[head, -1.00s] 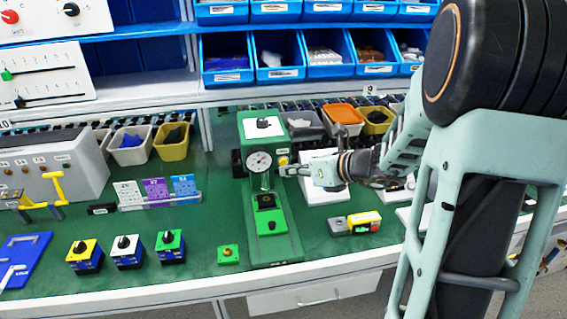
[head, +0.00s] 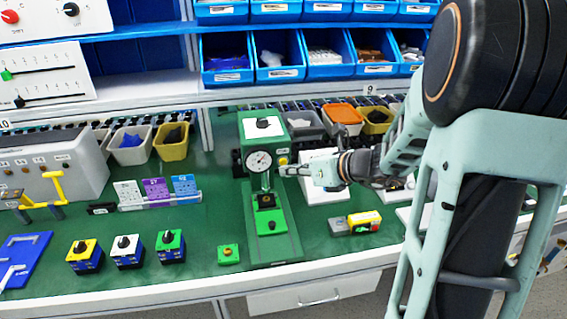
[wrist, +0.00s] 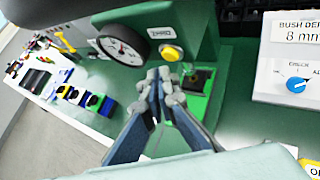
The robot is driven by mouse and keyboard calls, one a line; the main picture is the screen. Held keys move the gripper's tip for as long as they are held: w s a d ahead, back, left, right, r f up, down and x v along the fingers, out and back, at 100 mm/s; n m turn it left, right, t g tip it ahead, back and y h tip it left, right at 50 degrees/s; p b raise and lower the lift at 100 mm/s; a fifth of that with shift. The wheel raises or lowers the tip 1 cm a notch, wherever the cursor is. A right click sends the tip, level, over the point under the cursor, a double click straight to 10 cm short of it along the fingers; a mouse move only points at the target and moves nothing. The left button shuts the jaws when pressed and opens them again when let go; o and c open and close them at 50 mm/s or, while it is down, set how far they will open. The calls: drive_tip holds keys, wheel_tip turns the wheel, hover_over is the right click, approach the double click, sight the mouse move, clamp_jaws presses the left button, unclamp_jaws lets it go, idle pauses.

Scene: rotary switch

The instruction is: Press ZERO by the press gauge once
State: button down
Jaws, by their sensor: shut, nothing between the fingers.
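The green press (head: 272,215) stands mid-bench with a round white-faced gauge (head: 259,160) on its front. The gauge (wrist: 122,43) also shows in the wrist view, with a dark needle. The yellow button (head: 283,160) sits right of the gauge. In the wrist view this button (wrist: 172,53) is round, in a grey ring, under a label reading ZERO (wrist: 161,33). My gripper (head: 287,171) is shut and empty, coming from the right. In the wrist view its fingertips (wrist: 165,74) lie just below the button. Whether they touch it I cannot tell.
A white panel with a blue knob (wrist: 298,84) stands right of the press. A small green box with a button (head: 229,254) and a yellow-and-grey device (head: 358,223) sit on the bench near the press. Three switch boxes stand at the left front.

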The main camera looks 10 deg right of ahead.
drive_tip(key=shift+w, duration=0.15)
drive_tip(key=shift+w, duration=0.3)
drive_tip(key=shift+w, duration=0.4)
idle(0.8)
drive_tip(key=shift+s, duration=0.85)
drive_tip(key=shift+s, duration=0.1)
drive_tip(key=s, duration=0.4)
drive_tip(key=shift+s, duration=0.4)
idle(0.4)
